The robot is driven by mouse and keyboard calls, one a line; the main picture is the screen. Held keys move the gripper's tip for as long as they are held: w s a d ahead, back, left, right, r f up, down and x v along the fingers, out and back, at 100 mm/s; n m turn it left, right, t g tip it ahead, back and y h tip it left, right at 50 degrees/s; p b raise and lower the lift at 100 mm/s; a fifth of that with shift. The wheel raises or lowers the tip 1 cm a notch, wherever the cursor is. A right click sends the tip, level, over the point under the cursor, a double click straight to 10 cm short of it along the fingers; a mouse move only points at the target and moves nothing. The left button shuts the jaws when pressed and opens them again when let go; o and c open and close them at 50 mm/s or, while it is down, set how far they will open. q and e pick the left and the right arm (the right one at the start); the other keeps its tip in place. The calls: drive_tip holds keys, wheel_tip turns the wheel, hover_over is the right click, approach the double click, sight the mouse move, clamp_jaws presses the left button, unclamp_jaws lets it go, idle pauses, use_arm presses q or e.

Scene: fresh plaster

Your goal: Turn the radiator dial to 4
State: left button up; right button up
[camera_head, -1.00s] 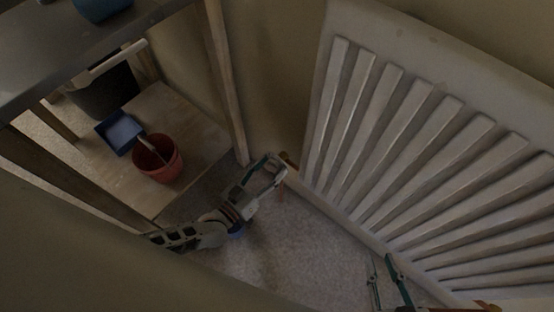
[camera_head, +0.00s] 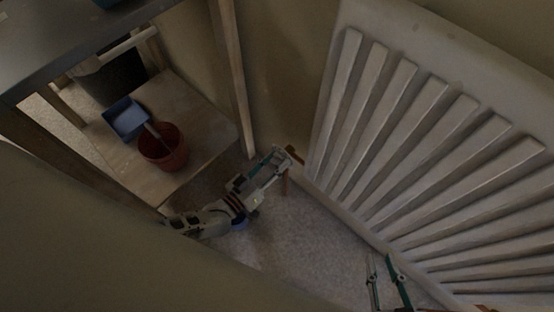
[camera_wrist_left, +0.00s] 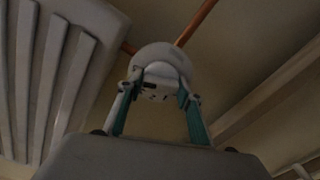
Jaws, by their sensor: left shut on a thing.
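The radiator (camera_head: 425,150) is white and ribbed, on the right of the head view, and its edge shows in the left wrist view (camera_wrist_left: 55,70). The dial (camera_wrist_left: 162,62) is a rounded white knob at the radiator's lower corner, with small dark marks I cannot read. My left gripper (camera_wrist_left: 158,88) is shut on the dial, one finger on each side. In the head view my left gripper (camera_head: 281,160) reaches the radiator's lower left corner, and the dial is mostly hidden there. My right gripper (camera_head: 385,262) is open and empty, near the radiator's lower edge.
Copper pipe (camera_wrist_left: 195,24) runs by the dial. A wooden shelf unit (camera_head: 185,90) stands left, holding a red bucket (camera_head: 172,160) and a blue dustpan-like thing (camera_head: 124,118). The carpet (camera_head: 300,245) is clear between the arms.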

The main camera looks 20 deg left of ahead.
sight(276, 161)
use_arm(q)
drive_tip(key=shift+f+n+b, duration=0.1)
drive_tip(key=shift+n+b, duration=0.4)
drive_tip(key=shift+n, duration=1.6)
drive_tip(key=o, duration=1.1)
drive_tip(key=shift+c, duration=0.2)
drive_tip(key=shift+r, duration=5.05)
